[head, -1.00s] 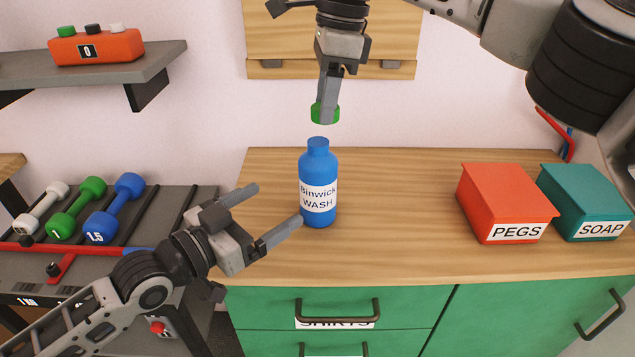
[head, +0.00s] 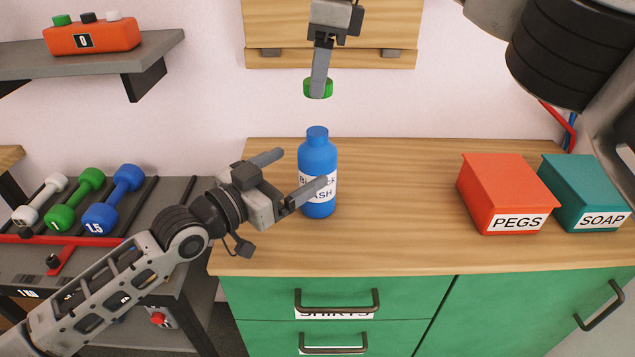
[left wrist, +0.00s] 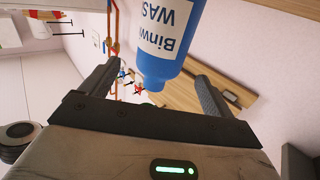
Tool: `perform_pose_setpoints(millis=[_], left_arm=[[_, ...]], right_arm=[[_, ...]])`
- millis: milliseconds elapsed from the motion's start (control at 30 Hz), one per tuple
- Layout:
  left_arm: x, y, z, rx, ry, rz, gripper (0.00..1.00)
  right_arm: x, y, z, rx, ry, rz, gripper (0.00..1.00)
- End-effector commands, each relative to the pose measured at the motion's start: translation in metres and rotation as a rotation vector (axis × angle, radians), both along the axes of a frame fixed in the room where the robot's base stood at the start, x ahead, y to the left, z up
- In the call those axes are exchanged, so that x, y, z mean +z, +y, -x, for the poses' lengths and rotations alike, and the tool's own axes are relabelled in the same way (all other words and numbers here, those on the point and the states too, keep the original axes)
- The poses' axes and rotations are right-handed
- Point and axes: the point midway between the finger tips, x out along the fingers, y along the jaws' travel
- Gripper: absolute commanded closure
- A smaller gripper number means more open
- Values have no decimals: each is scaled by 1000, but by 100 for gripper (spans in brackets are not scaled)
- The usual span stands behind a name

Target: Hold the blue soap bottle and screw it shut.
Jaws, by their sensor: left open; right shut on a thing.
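The blue soap bottle (head: 318,157) stands upright and uncapped on the wooden counter, its white label partly covered by a finger of my left gripper. My left gripper (head: 303,170) is open at the bottle's left side, one finger in front of it and one farther back. In the left wrist view the bottle (left wrist: 168,42) appears between the two open fingers (left wrist: 155,88). My right gripper (head: 319,82) is shut on the green cap (head: 318,89), which hangs in the air above the bottle's neck, apart from it.
An orange PEGS box (head: 505,190) and a teal SOAP box (head: 588,190) stand at the counter's right. Dumbbells (head: 78,200) lie on a rack at left. The counter (head: 400,200) between bottle and boxes is clear. Green drawers (head: 400,292) are below.

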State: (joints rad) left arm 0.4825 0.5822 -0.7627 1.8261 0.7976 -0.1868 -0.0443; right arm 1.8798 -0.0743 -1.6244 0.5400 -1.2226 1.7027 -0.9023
Motion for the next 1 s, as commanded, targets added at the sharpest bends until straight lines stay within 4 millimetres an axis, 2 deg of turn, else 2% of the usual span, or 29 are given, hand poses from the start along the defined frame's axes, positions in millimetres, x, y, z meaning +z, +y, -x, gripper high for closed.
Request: perform_pose_setpoints(millis=[100, 300, 500, 767, 867, 1000], left_arm=[[1, -18, -17, -1, 0, 3, 12], [0, -37, -36, -1, 1, 2, 12], [0, -44, -43, -1, 1, -1, 12], [0, -45, -43, -1, 1, -1, 12], [0, -45, -43, 0, 1, -1, 34], [0, -45, -43, 0, 1, -1, 73]], right_arm=[[0, 0, 0, 0, 0, 0, 82], [0, 0, 0, 1, 0, 0, 82], [0, 0, 0, 1, 0, 0, 82], [0, 0, 0, 1, 0, 0, 82], [0, 0, 0, 1, 0, 0, 82], [0, 0, 0, 1, 0, 0, 82]])
